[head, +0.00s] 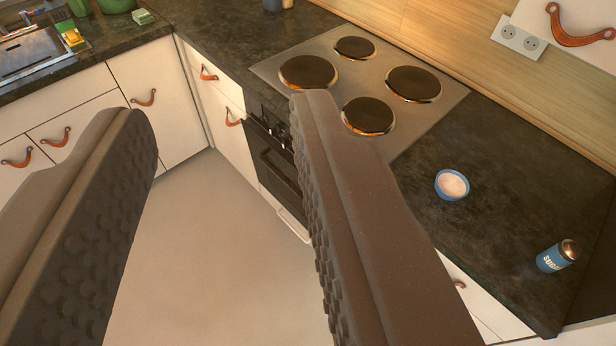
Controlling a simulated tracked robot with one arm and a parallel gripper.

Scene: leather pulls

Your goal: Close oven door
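The oven (277,163) is a dark front set under the cooktop, partly hidden behind the right finger of my gripper. Its door looks upright and flush with the cabinets, though the finger covers part of it and I cannot tell whether it is fully shut. My gripper (220,110) is open, with two dark textured fingers spread wide and nothing between them. It is held above the floor, in front of the oven and the counter. No contact with the oven shows.
A cooktop (335,85) with several hot plates lies on the dark counter. A blue bowl (452,185) and a blue can (557,256) stand on the right counter. White cabinets with leather pulls (145,97) line the left. A sink (30,52) is at the far left. The floor (215,250) is clear.

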